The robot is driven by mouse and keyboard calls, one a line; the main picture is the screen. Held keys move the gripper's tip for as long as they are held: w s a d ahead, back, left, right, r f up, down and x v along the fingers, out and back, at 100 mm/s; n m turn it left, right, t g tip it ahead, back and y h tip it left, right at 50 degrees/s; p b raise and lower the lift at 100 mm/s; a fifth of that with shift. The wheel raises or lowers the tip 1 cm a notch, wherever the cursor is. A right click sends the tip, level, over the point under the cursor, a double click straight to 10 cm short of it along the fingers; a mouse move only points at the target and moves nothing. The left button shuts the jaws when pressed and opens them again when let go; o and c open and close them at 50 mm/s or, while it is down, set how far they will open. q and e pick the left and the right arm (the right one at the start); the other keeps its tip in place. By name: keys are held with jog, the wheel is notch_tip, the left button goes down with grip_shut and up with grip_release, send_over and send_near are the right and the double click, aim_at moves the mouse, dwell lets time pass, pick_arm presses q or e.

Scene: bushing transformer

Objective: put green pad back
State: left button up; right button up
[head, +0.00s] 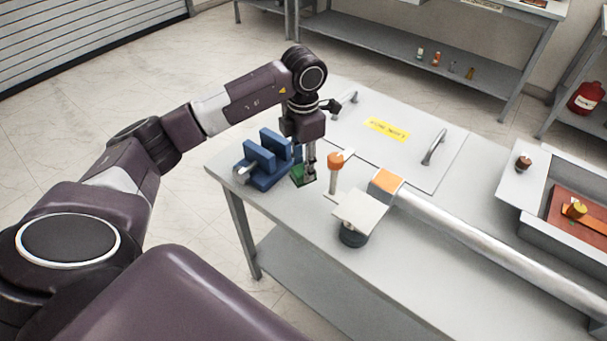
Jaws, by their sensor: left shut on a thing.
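The green pad (301,176) is a small dark green piece at the table's left end, just right of the blue vise-like block. My left gripper (309,177) points straight down over it and is shut on it. The fingers hide part of the pad. I cannot tell whether the pad touches the tabletop. My right gripper is not in the head view.
The blue block (264,163) stands close left of my gripper. An orange-topped post (335,162) stands close on the right. A white square plate on a dark round base (360,212), a long metal tube (490,245) and a handled panel (400,140) crowd the grey table (300,225).

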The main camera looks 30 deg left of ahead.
pick_arm(q)
notch_tip(320, 180, down, 4)
jog(key=shift+f+p, duration=0.1)
jog(key=shift+p, duration=0.35)
jog(key=shift+f, duration=0.45)
jog(key=o, duration=1)
jog(key=shift+r, duration=0.1)
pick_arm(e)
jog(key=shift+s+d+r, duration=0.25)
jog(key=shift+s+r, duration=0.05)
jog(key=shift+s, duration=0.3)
pick_arm(q)
jog(key=shift+r, duration=0.1)
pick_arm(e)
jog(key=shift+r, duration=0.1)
